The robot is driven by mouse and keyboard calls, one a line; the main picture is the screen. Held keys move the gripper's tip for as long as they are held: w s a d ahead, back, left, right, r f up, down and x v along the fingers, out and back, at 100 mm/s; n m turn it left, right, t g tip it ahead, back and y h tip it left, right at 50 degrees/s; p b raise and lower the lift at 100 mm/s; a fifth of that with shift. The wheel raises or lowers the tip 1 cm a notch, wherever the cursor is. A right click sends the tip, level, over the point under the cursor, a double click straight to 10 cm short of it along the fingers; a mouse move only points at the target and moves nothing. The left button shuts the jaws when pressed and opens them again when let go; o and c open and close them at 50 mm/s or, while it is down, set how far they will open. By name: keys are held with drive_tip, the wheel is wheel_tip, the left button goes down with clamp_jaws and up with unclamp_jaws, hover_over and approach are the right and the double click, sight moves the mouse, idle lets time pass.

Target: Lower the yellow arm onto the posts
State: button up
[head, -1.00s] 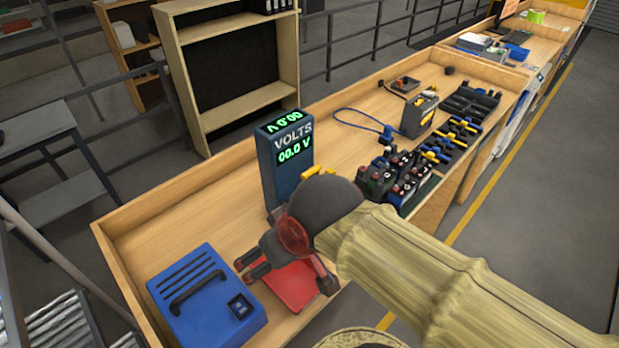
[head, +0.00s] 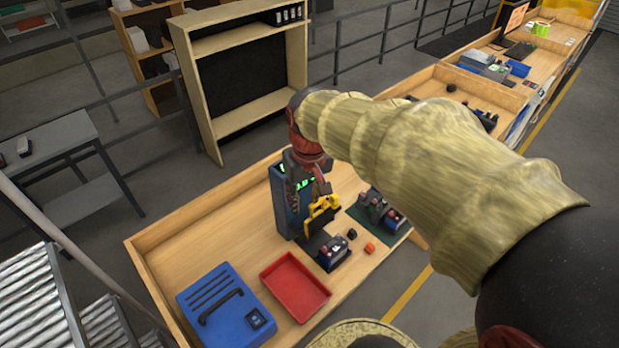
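The tester (head: 284,203) is a dark blue upright box on the wooden bench, and its green display is mostly covered by my gripper. Its yellow arm (head: 322,206) sticks out from the front, raised above a small dark battery (head: 333,254) at the tester's foot. A gap shows between the arm and the battery's top. My gripper (head: 309,192) points down at the tester's top front, right by the yellow arm. Its fingers partly overlap the tester and arm, so whether they touch or hold the arm is unclear.
A red tray (head: 295,287) lies empty in front of the tester, beside a blue case (head: 226,306) with a black handle. A small black piece and an orange piece (head: 370,248) lie right of the battery. More batteries (head: 381,210) stand on a green mat.

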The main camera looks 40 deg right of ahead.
drive_tip(key=shift+n+g, duration=0.3)
drive_tip(key=shift+g, duration=0.3)
drive_tip(key=w+d+r+p, duration=0.1)
drive_tip(key=d, duration=0.1)
drive_tip(key=w+d+r+p, duration=0.1)
drive_tip(key=w+d+p, duration=0.1)
drive_tip(key=w+d+r+p, duration=0.1)
drive_tip(key=w+d, duration=0.1)
drive_tip(key=d, duration=0.1)
drive_tip(key=shift+r+p, duration=0.35)
drive_tip(key=shift+p, duration=0.05)
drive_tip(key=c, duration=0.4)
drive_tip(key=w+d, duration=0.1)
drive_tip(key=w+d+r+n, duration=0.1)
drive_tip(key=w, duration=0.1)
drive_tip(key=w+d+n, duration=0.1)
drive_tip(key=shift+w+r+y, duration=0.25)
drive_tip(key=shift+r+y, duration=0.05)
clamp_jaws()
drive_tip(key=shift+s+a+r+n, duration=0.2)
drive_tip(key=shift+r+n, duration=0.2)
drive_tip(key=shift+n, duration=0.3)
